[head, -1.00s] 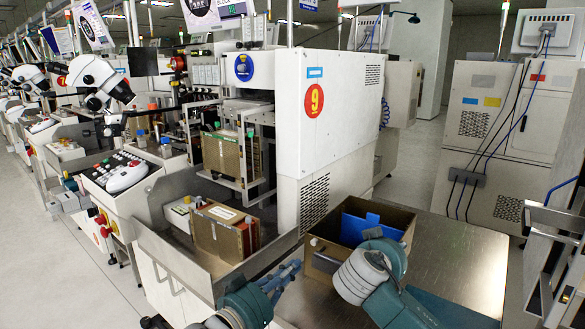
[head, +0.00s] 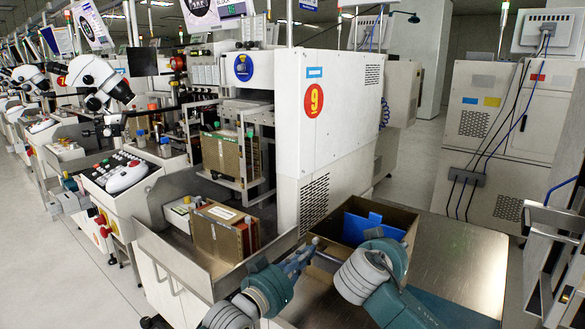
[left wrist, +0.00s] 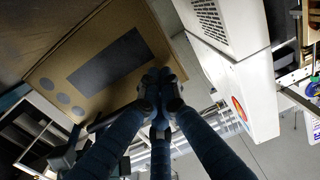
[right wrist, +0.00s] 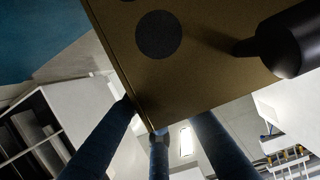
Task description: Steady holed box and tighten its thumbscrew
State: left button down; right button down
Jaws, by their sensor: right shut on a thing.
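The brown holed box (head: 398,218) stands open-topped on the metal table. The left wrist view shows its brown face (left wrist: 110,28) with a dark oblong opening and round dark holes. My left gripper (head: 308,250) is at the box's left corner, its fingertips (left wrist: 160,85) close together in front of the brown face; whether they touch anything is unclear. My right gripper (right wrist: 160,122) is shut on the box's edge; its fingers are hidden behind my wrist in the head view. A dark, round-bodied part with a narrow tip (right wrist: 290,45) is near the box face; I cannot tell if it is the thumbscrew.
A blue panel (head: 362,229) stands inside the box. The metal table (head: 460,262) is clear to the right. A brown-sided case (head: 215,233) sits in the tray at left. A white machine (head: 335,130) marked 9 rises behind.

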pick_arm(q)
jog(key=shift+d+r, duration=0.2)
jog(key=shift+r, duration=0.65)
dwell(0.4)
jog(key=shift+s+f, duration=0.1)
jog(key=shift+f, duration=0.1)
dwell(0.5)
jog(key=v, duration=0.6)
jog(key=shift+f, duration=0.4)
